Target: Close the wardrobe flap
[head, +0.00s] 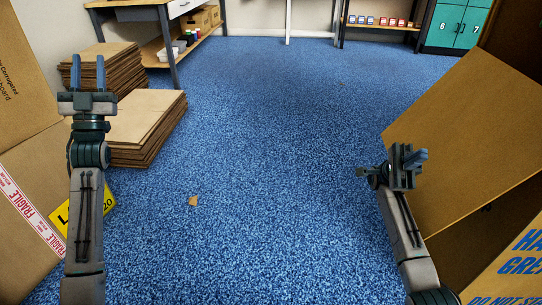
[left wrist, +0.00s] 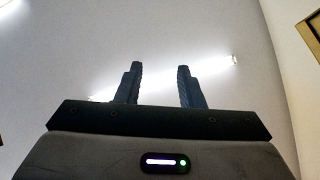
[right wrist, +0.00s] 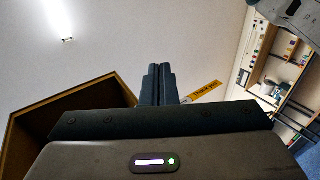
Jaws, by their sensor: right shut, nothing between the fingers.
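A large brown cardboard panel (head: 462,128), which looks like the wardrobe flap, stands out at a slant on the right of the head view. A printed carton (head: 505,280) with blue lettering is below it, with a dark gap between. My right gripper (head: 414,158) is shut and empty, in front of the panel near its left edge; I cannot tell whether it touches. Its closed fingers also show in the right wrist view (right wrist: 157,84), beside a dark cardboard opening (right wrist: 62,120). My left gripper (head: 88,76) is open and empty, raised at the left; its parted fingers show in the left wrist view (left wrist: 160,86).
Stacks of flat cardboard (head: 135,125) lie at the left. A carton with FRAGILE tape (head: 30,210) stands at the left edge. A workbench (head: 165,12) and teal lockers (head: 455,27) are at the back. The blue floor (head: 265,150) between is mostly clear, with a small cardboard scrap (head: 193,201).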

